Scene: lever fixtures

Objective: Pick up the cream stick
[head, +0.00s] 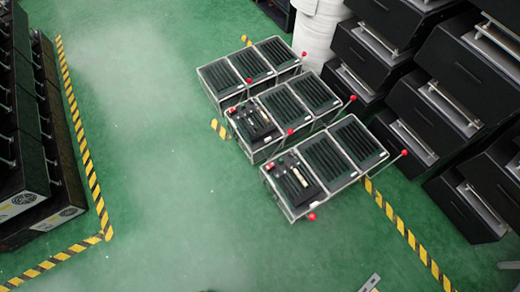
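A small cream stick (298,177) lies on the dark left panel of the nearest lever fixture (324,167), right of the middle of the head view. It is small in the picture, and I cannot tell whether it rests on the panel or sits in a slot. A small pale piece also shows on the dark panel of the middle fixture (285,112), too small to name surely. I cannot make out my gripper in this view.
A third fixture (249,70) stands behind. The fixtures carry red-knobbed levers (312,217) sticking out at their sides. Black cabinets (436,112) line the right, and more black units (35,120) the left. Yellow-black tape (80,140) marks the green floor, which is clear at centre left.

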